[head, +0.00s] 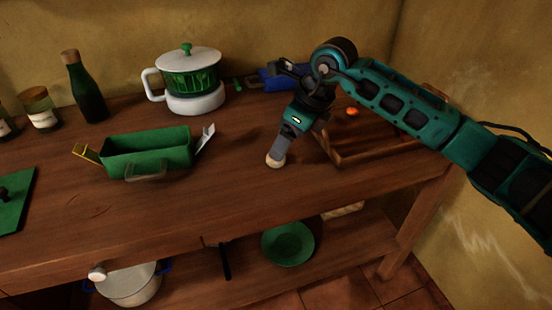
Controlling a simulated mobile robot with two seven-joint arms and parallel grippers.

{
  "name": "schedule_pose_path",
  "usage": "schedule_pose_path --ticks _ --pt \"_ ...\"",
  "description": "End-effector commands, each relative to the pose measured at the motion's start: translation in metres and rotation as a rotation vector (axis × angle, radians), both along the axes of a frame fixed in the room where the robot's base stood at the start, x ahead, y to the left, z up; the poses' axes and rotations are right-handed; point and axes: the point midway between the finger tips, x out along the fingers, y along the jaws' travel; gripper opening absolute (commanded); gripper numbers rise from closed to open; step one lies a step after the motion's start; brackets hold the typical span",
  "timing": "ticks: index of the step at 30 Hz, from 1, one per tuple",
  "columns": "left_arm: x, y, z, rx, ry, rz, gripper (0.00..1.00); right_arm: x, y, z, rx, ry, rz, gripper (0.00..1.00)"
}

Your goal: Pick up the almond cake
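A small, pale beige round piece (274,161), likely the almond cake, is at the counter's middle, right at the tips of my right gripper (279,153). The gripper points down from the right arm and its grey fingers partly cover the piece. I see the fingers edge-on, so their gap is hidden, and I cannot tell whether they grip it. The piece appears to be at the level of the wooden counter (190,215). My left gripper is not in view.
A wooden tray (345,158) with an orange item (351,112) lies right of the gripper. A green caddy (150,160) stands left, a white-and-green pot (190,82) and dark bottle (88,95) behind. A green bowl (287,243) sits on the lower shelf. The counter's front middle is clear.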

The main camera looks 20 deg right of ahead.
Motion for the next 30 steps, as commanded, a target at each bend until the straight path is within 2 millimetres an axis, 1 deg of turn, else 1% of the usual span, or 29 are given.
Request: schedule_pose_path --ticks 9,12,19,30 --pt "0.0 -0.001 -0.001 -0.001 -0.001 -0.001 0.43 0.014 0.014 -0.04 0.002 0.003 -0.001 0.76" --pt "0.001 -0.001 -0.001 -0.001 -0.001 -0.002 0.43 0.016 0.015 -0.045 0.0 0.002 -0.001 0.76" --pt "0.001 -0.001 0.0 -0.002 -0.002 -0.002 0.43 0.017 0.015 -0.046 0.0 0.0 0.0 0.76" --pt "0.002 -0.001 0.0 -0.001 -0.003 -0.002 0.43 0.017 0.015 -0.046 0.0 0.0 0.0 0.41"
